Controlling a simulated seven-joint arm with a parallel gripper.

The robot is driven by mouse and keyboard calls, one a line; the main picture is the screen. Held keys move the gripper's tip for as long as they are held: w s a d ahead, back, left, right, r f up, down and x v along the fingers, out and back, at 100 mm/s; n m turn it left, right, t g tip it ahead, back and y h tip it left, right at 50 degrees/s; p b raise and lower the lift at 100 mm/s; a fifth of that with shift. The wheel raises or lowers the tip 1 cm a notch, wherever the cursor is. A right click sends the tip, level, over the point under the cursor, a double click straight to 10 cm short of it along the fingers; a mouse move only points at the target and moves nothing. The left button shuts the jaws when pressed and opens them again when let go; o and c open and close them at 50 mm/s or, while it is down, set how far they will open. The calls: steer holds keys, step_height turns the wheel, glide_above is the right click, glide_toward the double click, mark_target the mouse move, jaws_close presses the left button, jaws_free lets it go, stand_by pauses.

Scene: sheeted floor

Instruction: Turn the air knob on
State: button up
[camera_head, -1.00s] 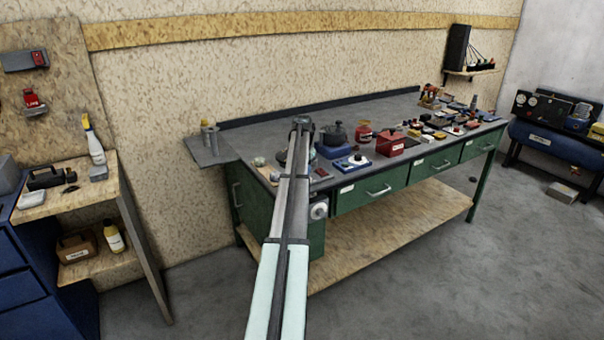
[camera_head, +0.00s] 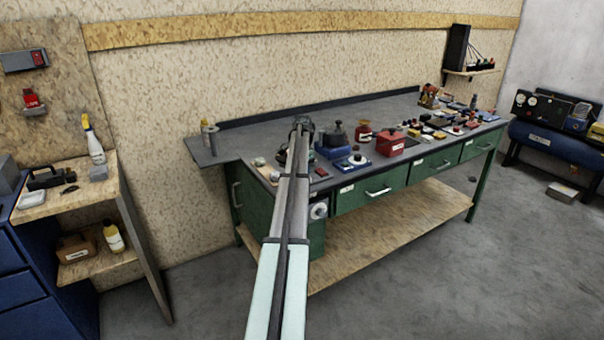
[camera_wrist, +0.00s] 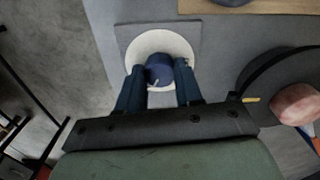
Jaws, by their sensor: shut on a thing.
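The air knob (camera_wrist: 158,76) is a dark blue round knob on a white disc (camera_wrist: 145,43), which sits on a grey square plate (camera_wrist: 194,30) in the wrist view. A small pale mark shows on the knob. My gripper (camera_wrist: 160,69) has its two dark blue fingers on either side of the knob, shut on it. In the head view my arm reaches over the left part of the workbench (camera_head: 250,140), and the gripper's fingers and the knob cannot be made out there.
A dark round thing with a pinkish top (camera_wrist: 297,104) stands close right of the gripper in the wrist view. In the head view a red box (camera_head: 390,143), a dark pot (camera_head: 337,133) and several small items crowd the bench.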

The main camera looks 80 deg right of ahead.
steer(key=shift+d, duration=0.1)
steer(key=o, duration=1)
steer(key=shift+o, duration=0.2)
step_height(320, 180, up, 14)
stand_by(0.5)
